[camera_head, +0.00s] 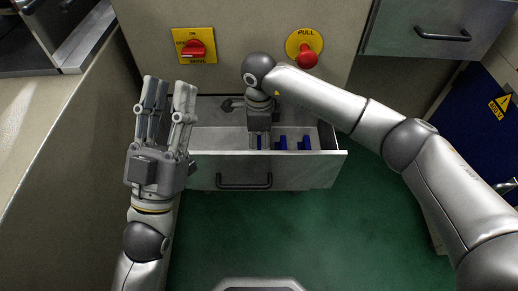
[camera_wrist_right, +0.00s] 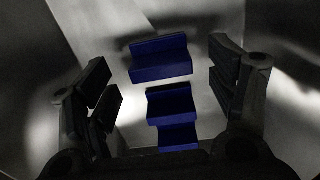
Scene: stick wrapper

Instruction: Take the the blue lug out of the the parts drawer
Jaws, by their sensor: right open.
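The parts drawer (camera_head: 205,142) is pulled open and has a dark handle on its front. Small blue lugs stand inside it: one (camera_head: 281,143) just right of my right gripper, another (camera_head: 304,144) farther right, and some blue shows between the fingers. My right gripper (camera_head: 260,143) points down into the drawer. In the right wrist view its fingers are spread apart, with one stepped blue lug (camera_wrist_right: 160,60) ahead and a lower blue shape (camera_wrist_right: 172,105) between them; neither looks gripped. My left gripper (camera_head: 167,84) is raised left of the drawer, open and empty.
A red switch (camera_head: 194,49) and a red pull knob (camera_head: 307,57) on yellow plates sit on the panel behind the drawer. A closed grey drawer (camera_head: 420,30) is at upper right. A counter (camera_head: 60,110) runs along the left. The green floor (camera_head: 300,230) in front is clear.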

